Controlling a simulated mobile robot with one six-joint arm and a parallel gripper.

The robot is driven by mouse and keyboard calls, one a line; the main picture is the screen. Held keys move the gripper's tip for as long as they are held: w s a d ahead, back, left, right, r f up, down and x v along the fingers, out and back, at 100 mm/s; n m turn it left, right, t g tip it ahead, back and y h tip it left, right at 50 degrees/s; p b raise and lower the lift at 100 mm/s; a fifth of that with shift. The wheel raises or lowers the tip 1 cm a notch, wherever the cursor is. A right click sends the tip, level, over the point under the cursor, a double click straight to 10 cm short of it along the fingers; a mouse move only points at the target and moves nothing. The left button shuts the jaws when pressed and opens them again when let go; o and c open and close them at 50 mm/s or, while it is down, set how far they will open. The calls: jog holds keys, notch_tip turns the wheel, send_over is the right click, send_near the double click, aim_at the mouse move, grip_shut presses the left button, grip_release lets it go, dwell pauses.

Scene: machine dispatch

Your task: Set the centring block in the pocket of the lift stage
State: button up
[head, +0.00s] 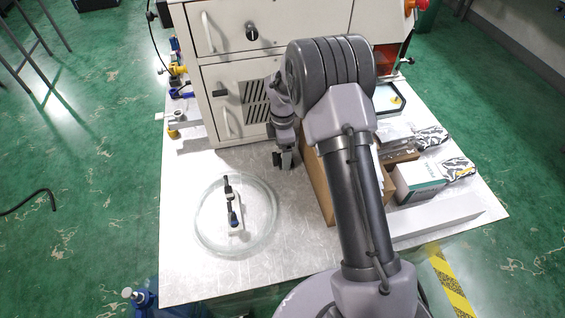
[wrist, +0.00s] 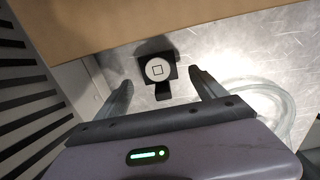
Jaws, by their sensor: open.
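My gripper (head: 284,158) hangs low over the metal table, close to the front of the machine cabinet. In the wrist view my gripper (wrist: 160,82) is open, with nothing held between its fingers. Between and just beyond the fingertips is a small black piece (wrist: 164,91) with a round pale disc (wrist: 157,70) on top, marked with a dark square outline. It stands on the table beside a brown cardboard wall. I cannot tell whether this is the centring block or the lift stage, or whether the square is a pocket. In the head view it is hard to make out by the gripper.
A clear round dish (head: 203,238) holds a white piece with a black lever (head: 235,217). The machine cabinet (head: 228,75) stands behind. A brown carton (head: 316,185) is right of the gripper, with several boxes beyond my arm.

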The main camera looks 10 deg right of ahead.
notch_tip(320, 180, down, 3)
jog(key=shift+b, duration=0.3)
jog(key=shift+r, duration=0.15)
jog(key=shift+c, duration=0.4)
jog(key=c, duration=1.7)
jog(key=shift+o, duration=0.2)
jog(key=shift+r+p, duration=1.2)
jog(key=shift+r, duration=0.8)
jog(key=s, duration=0.5)
jog(key=s+p, duration=0.1)
jog(key=s, duration=0.4)
jog(key=s+r+p, duration=0.1)
jog(key=s, duration=0.5)
jog(key=shift+w+r+m, duration=0.1)
jog(key=shift+r+m, duration=0.05)
jog(key=shift+m, duration=0.45)
notch_tip(320, 180, up, 6)
jog(key=w+m+b, duration=0.1)
jog(key=m+b, duration=0.1)
jog(key=m, duration=1.4)
jog(key=shift+w+m+b, duration=0.25)
jog(key=shift+m+b, duration=0.15)
jog(key=shift+d, duration=0.1)
